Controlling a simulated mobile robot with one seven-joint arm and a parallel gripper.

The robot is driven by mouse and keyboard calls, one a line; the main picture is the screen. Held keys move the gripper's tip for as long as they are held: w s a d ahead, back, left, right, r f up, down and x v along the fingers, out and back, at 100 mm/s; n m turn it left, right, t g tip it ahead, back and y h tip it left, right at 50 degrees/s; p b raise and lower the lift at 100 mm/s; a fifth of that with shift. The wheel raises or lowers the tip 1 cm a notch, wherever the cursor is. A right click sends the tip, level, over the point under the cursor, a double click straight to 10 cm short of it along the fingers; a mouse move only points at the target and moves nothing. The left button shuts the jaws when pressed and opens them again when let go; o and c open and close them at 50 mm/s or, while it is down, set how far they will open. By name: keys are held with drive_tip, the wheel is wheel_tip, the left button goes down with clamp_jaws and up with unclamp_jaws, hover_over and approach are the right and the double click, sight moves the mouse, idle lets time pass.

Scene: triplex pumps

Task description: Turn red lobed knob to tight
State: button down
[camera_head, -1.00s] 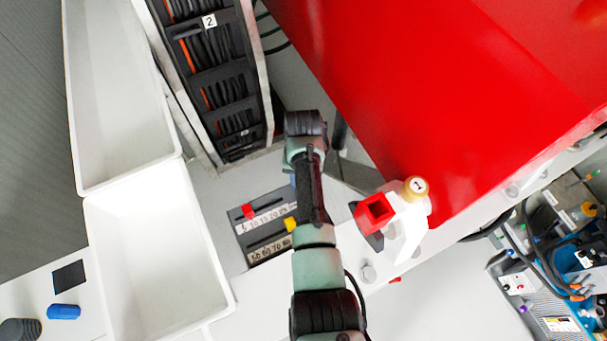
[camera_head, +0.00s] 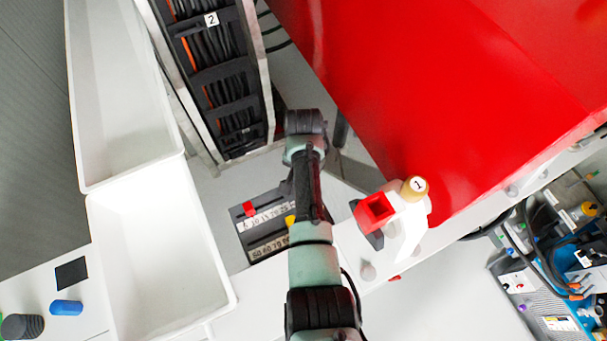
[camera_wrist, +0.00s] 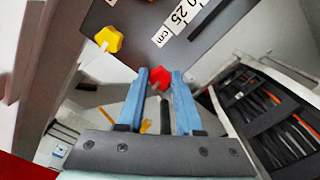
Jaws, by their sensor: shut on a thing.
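The red lobed knob (camera_wrist: 159,77) shows in the wrist view between the two blue fingertips of my gripper (camera_wrist: 159,73). The fingers are shut on it. In the head view the red knob (camera_head: 249,208) sits at the upper left of a dark scale panel (camera_head: 243,228) with white number strips. My arm hangs over the panel's right side there, and the fingertips cannot be made out. The scale panel (camera_wrist: 215,40) also shows in the wrist view behind the knob. The knob's turn angle cannot be told.
A yellow lobed knob (camera_wrist: 109,39) is close by on the same panel, partly covered by my arm in the head view. White bins (camera_head: 160,245) stand at left. A black cable rack (camera_head: 217,75) and a large red housing (camera_head: 440,90) stand behind. A white-and-red fitting (camera_head: 390,215) is at right.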

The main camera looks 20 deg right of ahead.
drive_tip(key=shift+w+d+r, duration=0.1)
drive_tip(key=shift+w, duration=0.05)
drive_tip(key=c, duration=0.6)
unclamp_jaws()
drive_tip(key=shift+o, duration=0.2)
wheel_tip(320, 180, up, 13)
drive_tip(key=b, duration=0.1)
drive_tip(key=shift+b, duration=0.4)
